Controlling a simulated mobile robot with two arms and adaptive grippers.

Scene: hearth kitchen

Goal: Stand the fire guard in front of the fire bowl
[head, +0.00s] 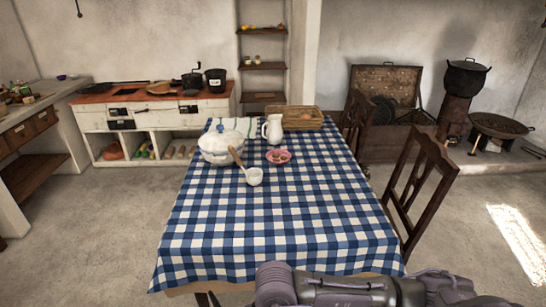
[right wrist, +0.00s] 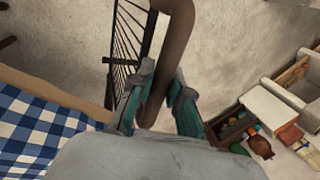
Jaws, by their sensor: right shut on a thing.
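The fire bowl (head: 500,125) is a wide, dark, shallow bowl on a stand on the raised hearth at the far right in the head view. My right gripper (right wrist: 163,80) is shut on the thick brown rail of what looks like the fire guard (right wrist: 170,35). Thin black bars (right wrist: 128,45) show beside that rail. It is held beside the table, above the floor; its lower part is cut off or hidden. The guard is not recognisable in the head view. My left gripper is not in view.
The table (head: 250,240) with a blue checked cloth fills the middle. Wooden chairs (head: 420,185) stand along its right side. A black pot (head: 467,75) on a brown stove is left of the bowl. The floor (head: 455,260) at right is clear.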

